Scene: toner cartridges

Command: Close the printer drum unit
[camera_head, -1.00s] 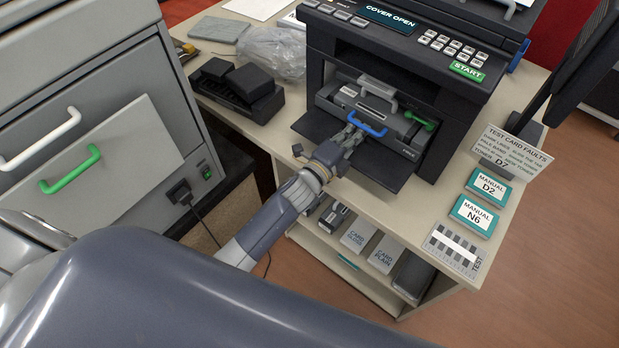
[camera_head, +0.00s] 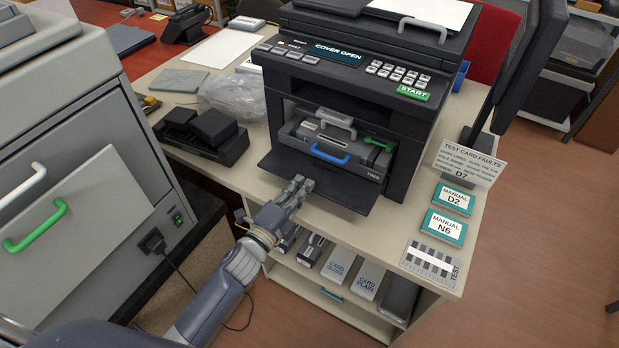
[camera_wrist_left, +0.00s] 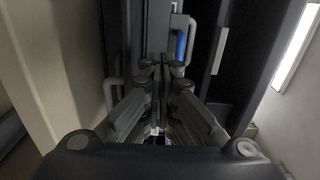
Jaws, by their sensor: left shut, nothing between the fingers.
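The black printer (camera_head: 350,75) stands on the desk with its front cover folded down, and its display reads "COVER OPEN". The grey drum unit (camera_head: 310,136) sits in the front opening, with a grey handle, a blue handle (camera_head: 330,154) and a green lever (camera_head: 378,144). My left gripper (camera_head: 300,183) is shut and empty over the left front edge of the lowered cover (camera_head: 325,188), apart from the blue handle. In the left wrist view the shut fingers (camera_wrist_left: 160,68) point toward the printer, and the blue handle (camera_wrist_left: 181,45) shows just beyond them. My right gripper is not in view.
A black cartridge holder (camera_head: 205,138) and a clear bag (camera_head: 232,97) lie left of the printer. A grey cabinet (camera_head: 90,170) stands close at left. Boxes fill the shelf below.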

